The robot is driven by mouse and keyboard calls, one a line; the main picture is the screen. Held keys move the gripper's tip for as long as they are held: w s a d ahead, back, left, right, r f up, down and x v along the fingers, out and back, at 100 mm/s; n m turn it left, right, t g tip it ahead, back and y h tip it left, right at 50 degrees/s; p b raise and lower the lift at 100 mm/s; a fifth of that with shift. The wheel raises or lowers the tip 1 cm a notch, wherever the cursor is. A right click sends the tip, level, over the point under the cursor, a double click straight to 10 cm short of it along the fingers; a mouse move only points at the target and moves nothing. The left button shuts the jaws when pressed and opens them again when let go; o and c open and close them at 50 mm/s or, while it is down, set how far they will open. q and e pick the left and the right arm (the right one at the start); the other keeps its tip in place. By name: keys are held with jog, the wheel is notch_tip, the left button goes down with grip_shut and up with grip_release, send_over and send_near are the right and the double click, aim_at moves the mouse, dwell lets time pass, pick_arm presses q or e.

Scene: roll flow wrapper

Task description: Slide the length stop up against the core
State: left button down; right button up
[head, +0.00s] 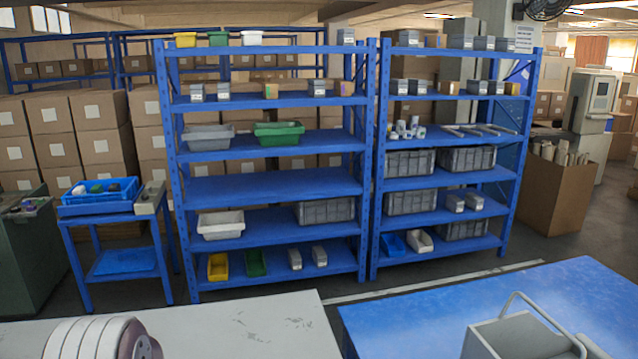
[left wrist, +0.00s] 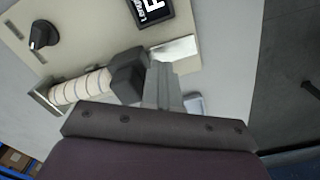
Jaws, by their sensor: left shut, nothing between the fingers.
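In the left wrist view, a pale cylinder with dark rings, likely the core (left wrist: 80,88), lies on a beige plate (left wrist: 80,28). A dark block, likely the length stop (left wrist: 128,76), stands at the cylinder's right end; I cannot tell whether they touch. My left gripper (left wrist: 160,78) is shut with nothing between its fingers. Its fingers are just right of the dark block, close to or against it. The gripper body hides the lower part of the view. In the head view the wrapper is out of sight. My right gripper is not in view.
A black knob (left wrist: 42,36) and a black label (left wrist: 150,10) are on the plate. A grey bracket (left wrist: 42,102) stands at the cylinder's left end. In the head view, a pale table (head: 240,325) and a blue table (head: 430,310) with a grey handled box (head: 515,338) are in front of shelves.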

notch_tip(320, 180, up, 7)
jog(key=p, duration=0.7)
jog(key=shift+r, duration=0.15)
